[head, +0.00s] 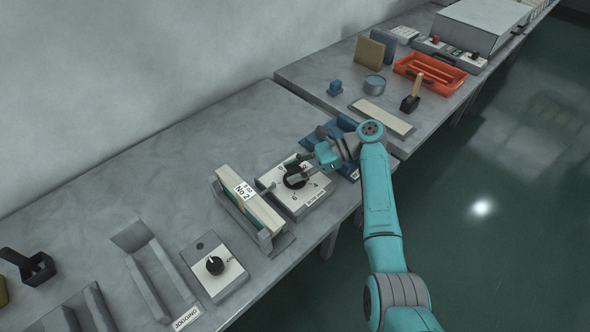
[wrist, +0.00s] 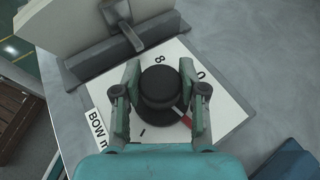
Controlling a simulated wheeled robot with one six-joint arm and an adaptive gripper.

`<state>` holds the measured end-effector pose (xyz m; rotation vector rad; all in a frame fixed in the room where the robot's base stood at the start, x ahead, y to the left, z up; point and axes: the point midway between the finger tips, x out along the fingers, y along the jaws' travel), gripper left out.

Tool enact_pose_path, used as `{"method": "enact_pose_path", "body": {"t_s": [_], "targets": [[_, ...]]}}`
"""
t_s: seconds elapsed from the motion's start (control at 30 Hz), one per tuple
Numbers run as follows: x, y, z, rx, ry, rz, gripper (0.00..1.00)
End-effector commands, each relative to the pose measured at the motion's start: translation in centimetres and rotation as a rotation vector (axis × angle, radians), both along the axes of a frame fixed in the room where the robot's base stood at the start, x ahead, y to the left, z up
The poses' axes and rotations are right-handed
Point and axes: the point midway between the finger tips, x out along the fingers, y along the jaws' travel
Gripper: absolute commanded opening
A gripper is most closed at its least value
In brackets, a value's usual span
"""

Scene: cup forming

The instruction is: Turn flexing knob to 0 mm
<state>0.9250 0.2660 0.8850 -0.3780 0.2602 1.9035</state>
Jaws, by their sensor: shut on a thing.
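The flexing knob (wrist: 160,84) is a round black knob on a white panel (wrist: 225,98) with a dial, lettered "BOW m…" along its edge in the wrist view. A red-and-white pointer mark points to the lower right in the wrist view, away from the 0. My gripper (wrist: 163,94) is shut on the knob, one finger on each side. In the head view the panel (head: 312,203) sits at the table edge, with my gripper (head: 294,172) over the knob.
A holder with upright boards (head: 249,203) marked "No 2" stands left of the panel. A smaller knob box (head: 215,266) and a grey "JOGGING" cradle (head: 158,275) lie further left. A blue fixture (head: 343,130) is close behind my gripper.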

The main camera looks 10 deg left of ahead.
Motion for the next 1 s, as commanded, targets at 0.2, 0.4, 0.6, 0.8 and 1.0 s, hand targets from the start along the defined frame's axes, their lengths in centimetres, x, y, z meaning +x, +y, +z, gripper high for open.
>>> {"method": "enact_pose_path", "body": {"t_s": [0.2,0.4,0.6,0.8,1.0], "targets": [[-0.01,-0.01,-0.09,-0.002,0.002,0.075,0.07],[-0.01,-0.02,-0.11,-0.003,0.001,0.100,0.07],[-0.03,-0.03,-0.15,-0.003,0.001,0.102,0.07],[-0.03,-0.02,-0.18,-0.003,0.002,0.102,0.49],[-0.02,0.00,-0.12,-0.003,0.001,0.101,0.68]]}}
